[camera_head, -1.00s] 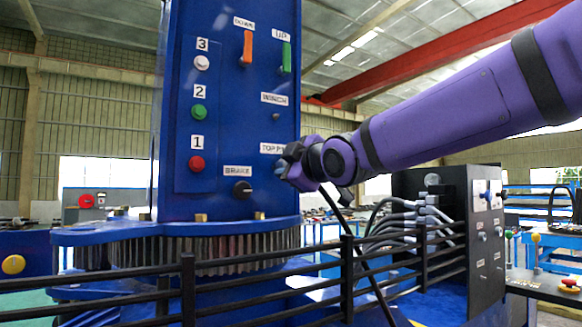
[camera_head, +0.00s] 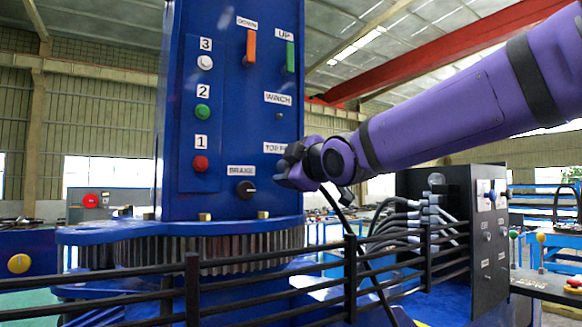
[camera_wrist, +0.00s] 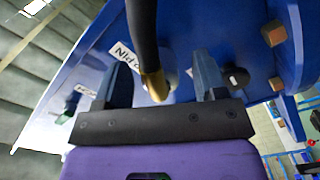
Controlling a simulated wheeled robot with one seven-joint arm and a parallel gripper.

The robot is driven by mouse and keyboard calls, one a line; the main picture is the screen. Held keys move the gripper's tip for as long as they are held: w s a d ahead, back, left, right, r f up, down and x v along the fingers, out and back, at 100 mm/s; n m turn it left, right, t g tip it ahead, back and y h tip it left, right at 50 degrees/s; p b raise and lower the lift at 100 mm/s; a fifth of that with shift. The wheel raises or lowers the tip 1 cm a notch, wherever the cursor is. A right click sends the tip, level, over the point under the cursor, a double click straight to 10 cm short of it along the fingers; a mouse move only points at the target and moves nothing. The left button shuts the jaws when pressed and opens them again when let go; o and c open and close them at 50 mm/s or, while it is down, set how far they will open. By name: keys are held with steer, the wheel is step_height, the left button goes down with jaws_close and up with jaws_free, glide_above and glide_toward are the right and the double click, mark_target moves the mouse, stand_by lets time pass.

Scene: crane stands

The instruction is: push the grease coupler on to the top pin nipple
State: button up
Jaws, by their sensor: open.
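The grease coupler (camera_wrist: 155,86) is the brass-coloured end of a black hose (camera_wrist: 142,35) in the wrist view. It lies between the two fingers of my gripper (camera_wrist: 163,76), with gaps on both sides. My gripper is open and stands close to the blue column at the TOP PIN label (camera_wrist: 124,54). In the head view my gripper (camera_head: 282,170) partly covers that label (camera_head: 275,148). The hose (camera_head: 368,262) hangs down to the right there. The top pin nipple is hidden, so I cannot tell whether the coupler sits on it.
The blue column (camera_head: 235,130) carries a brake knob (camera_head: 245,189), a winch nipple (camera_head: 280,116), buttons and levers. A black railing (camera_head: 350,270) crosses in front. A black cabinet (camera_head: 490,240) with hoses stands at right.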

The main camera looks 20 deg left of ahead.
steer(key=shift+v, duration=2.5)
